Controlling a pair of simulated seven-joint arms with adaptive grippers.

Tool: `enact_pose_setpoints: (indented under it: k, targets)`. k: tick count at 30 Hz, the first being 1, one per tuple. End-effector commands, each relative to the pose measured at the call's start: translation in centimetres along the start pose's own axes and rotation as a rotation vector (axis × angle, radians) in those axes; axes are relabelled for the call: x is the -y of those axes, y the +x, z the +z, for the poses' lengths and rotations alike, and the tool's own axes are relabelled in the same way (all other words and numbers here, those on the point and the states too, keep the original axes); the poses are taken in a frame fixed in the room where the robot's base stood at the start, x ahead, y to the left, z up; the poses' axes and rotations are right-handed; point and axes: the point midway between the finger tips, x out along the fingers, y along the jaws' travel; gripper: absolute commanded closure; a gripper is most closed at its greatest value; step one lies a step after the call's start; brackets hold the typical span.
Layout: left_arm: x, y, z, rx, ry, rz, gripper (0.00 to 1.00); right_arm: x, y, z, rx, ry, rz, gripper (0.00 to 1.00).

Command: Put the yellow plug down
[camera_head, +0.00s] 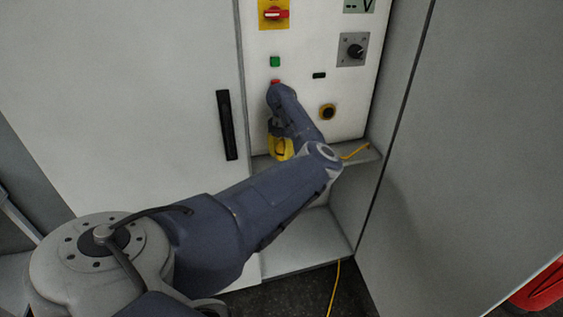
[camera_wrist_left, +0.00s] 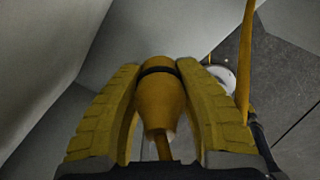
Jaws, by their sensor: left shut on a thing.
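The yellow plug (camera_wrist_left: 160,100) shows in the left wrist view, with a dark band near its far end. My left gripper (camera_wrist_left: 158,85) is shut on it, with a yellow ribbed finger on each side. In the head view my left gripper (camera_head: 280,147) is in front of the control panel, just above the small ledge (camera_head: 361,154); the arm hides much of it, and I cannot tell whether the plug touches the ledge. A yellow cable (camera_head: 355,152) lies over the ledge and hangs down to the floor. My right gripper is not in view.
A black door handle (camera_head: 227,125) is to the left. A grey wall (camera_head: 470,150) bounds the right side.

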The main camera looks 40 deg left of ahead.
Motion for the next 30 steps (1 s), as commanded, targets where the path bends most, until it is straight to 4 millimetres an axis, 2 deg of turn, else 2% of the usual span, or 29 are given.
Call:
enact_pose_setpoints:
  k: [4,13,26,27,30]
  targets:
    - [-0.1,0.7,0.0,0.000,0.000,0.001,1.00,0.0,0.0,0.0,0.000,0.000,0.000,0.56]
    - [-0.2,3.9,0.1,0.000,0.001,0.001,1.00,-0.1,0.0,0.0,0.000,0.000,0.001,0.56]
    - [-0.3,4.2,0.3,0.001,0.000,0.000,1.00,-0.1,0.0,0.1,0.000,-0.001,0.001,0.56]
    - [-0.3,4.3,0.3,0.000,0.000,0.000,0.65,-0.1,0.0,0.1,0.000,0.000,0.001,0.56]
    - [-0.3,4.3,0.3,0.000,0.000,0.000,0.54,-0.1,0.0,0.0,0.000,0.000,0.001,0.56]
